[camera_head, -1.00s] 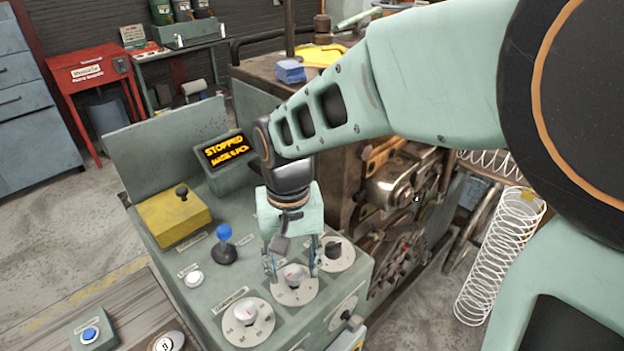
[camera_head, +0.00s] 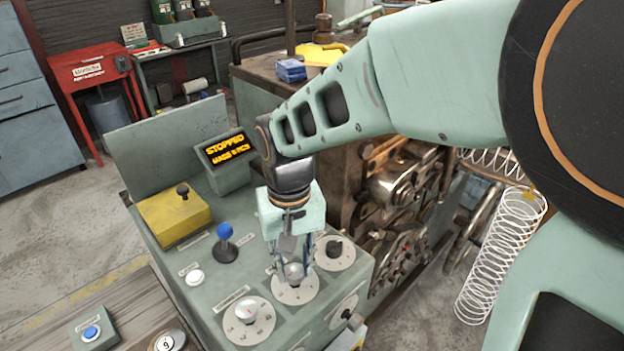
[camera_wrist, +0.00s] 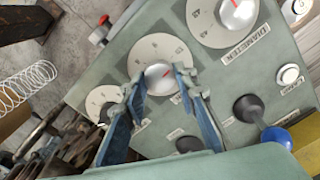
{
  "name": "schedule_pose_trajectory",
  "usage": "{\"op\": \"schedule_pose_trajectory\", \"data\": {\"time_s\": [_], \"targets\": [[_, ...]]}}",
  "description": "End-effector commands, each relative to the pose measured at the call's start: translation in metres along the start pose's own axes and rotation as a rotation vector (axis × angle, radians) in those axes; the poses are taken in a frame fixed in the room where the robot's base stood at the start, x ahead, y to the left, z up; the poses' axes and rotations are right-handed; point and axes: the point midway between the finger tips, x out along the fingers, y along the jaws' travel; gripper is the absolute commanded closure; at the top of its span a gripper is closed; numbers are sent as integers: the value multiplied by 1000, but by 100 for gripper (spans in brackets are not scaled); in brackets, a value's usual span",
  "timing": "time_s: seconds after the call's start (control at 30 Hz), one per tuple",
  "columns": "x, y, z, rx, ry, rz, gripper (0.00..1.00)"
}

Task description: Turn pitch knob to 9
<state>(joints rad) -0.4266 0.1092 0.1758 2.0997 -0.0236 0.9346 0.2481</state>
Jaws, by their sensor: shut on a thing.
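The middle dial (camera_head: 297,294) on the green console has a silver knob (camera_wrist: 158,78) with a red pointer line. In the wrist view the line points up and to the right; the dial's numbers are too small to read surely. My gripper (camera_head: 293,271) is over this dial, pointing down, with its blue-grey fingers on both sides of the knob, shut on it. In the wrist view my fingers (camera_wrist: 160,82) flank the knob. The dial's label is hidden, so I cannot read whether it says pitch.
The diameter dial (camera_head: 248,322) and a dial with a black knob (camera_head: 335,253) lie on either side. A blue-topped lever (camera_head: 224,240), a white button (camera_head: 195,277) and a yellow box (camera_head: 173,215) are on the console. The display (camera_head: 225,150) reads STOPPED.

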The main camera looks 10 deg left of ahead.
Motion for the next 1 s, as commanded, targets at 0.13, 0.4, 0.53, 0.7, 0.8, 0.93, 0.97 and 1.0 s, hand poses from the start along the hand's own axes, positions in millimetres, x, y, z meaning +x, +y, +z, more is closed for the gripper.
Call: {"op": "schedule_pose_trajectory", "data": {"time_s": [0.13, 0.4, 0.53, 0.7, 0.8, 0.93, 0.97, 1.0], "targets": [[0, 0, 0, -101, 0, 0, 98], [-1, 0, 0, -350, -1, 0, 98], [-1, 0, 0, -474, -1, 0, 98], [-1, 0, 0, -625, 0, 0, 98], [-1, 0, 0, -705, 0, -1, 98], [-1, 0, 0, -795, 0, -1, 98], [-1, 0, 0, -812, 0, -1, 98], [-1, 0, 0, -834, 0, -1, 98]]}}
